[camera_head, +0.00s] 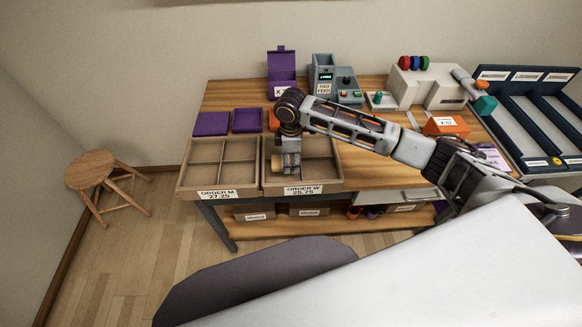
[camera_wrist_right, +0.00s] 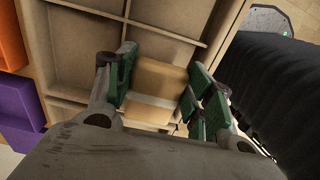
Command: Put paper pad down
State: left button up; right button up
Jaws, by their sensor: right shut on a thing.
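My right gripper (camera_head: 287,160) is over the left part of the "ORDER W 25.75" tray (camera_head: 302,188). In the right wrist view, its green fingers (camera_wrist_right: 160,95) are shut on the paper pad (camera_wrist_right: 155,80), a tan block with a paler band around it. Tray compartments and thin dividers (camera_wrist_right: 165,33) show beyond the pad. I cannot tell whether the pad touches the tray floor. The arm and gripper hide part of this tray in the head view. My left gripper is not in view.
The "ORDER M 27.25" tray (camera_head: 218,192) stands close on the left and its compartments look empty. Purple pieces (camera_head: 247,120) lie behind the trays. The "PAD FEED" machine (camera_head: 323,75) and a purple box (camera_head: 281,68) stand at the back. A wooden stool (camera_head: 91,170) is on the floor at left.

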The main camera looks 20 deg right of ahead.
aim_at(291, 161)
notch_tip(291, 161, down, 4)
jog(key=shift+f, duration=0.35)
jog(key=o, duration=0.5)
jog(key=shift+r, duration=0.6)
notch_tip(291, 161, up, 9)
jog(key=shift+r, duration=0.9)
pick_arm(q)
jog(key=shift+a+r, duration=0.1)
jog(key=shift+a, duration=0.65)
pick_arm(e)
jog(key=shift+r, duration=0.1)
